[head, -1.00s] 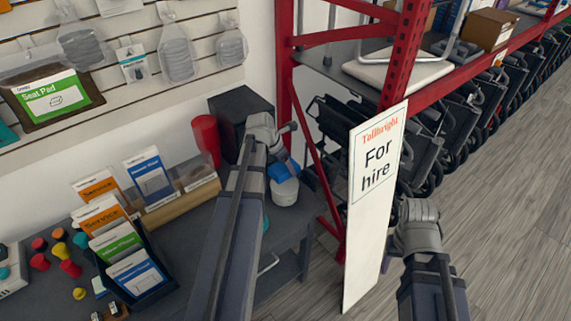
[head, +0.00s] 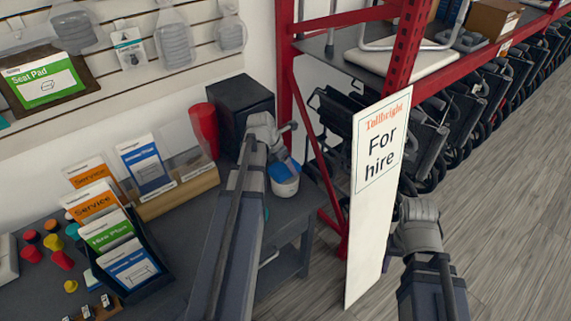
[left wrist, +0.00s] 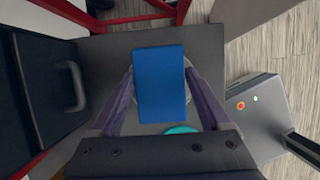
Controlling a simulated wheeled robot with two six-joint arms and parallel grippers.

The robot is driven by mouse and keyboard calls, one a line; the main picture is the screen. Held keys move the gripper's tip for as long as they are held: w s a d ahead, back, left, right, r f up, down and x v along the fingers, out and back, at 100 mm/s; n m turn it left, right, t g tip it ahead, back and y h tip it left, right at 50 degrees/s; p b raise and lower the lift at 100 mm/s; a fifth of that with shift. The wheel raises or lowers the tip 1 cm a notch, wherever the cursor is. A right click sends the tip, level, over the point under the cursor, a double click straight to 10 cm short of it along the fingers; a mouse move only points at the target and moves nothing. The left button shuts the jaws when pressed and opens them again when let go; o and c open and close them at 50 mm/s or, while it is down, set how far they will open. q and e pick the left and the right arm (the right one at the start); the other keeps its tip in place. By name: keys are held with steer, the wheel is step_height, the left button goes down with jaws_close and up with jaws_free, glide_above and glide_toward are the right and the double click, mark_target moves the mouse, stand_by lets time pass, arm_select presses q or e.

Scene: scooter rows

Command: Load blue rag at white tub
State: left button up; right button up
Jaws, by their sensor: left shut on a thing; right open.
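The white tub (head: 285,188) stands on the grey bench near its right end. The blue rag (head: 285,171) shows at the tub's mouth in the head view. In the left wrist view the rag (left wrist: 160,85) is a flat blue rectangle between the two fingers, with a little of the tub's rim behind it. My left gripper (head: 275,150) is shut on the rag above the tub; how far the rag is inside is unclear. My right gripper (head: 418,214) is open and empty near the sign, its fingertips mostly hidden.
A black box (head: 240,100) and a red cup (head: 204,130) stand behind my left arm. A leaflet holder (head: 135,270) is at the left. The "For hire" sign (head: 375,200) and red rack (head: 403,50) stand right of the bench.

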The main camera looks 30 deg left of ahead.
arm_select(q)
steer(key=shift+f+b, duration=0.55)
steer(key=shift+b, duration=0.05)
arm_select(e)
steer(key=shift+f, duration=0.55)
stand_by(1.1)
arm_select(q)
step_height(320, 180, up, 7)
steer(key=p, duration=0.7)
arm_select(e)
step_height(320, 180, up, 7)
stand_by(0.6)
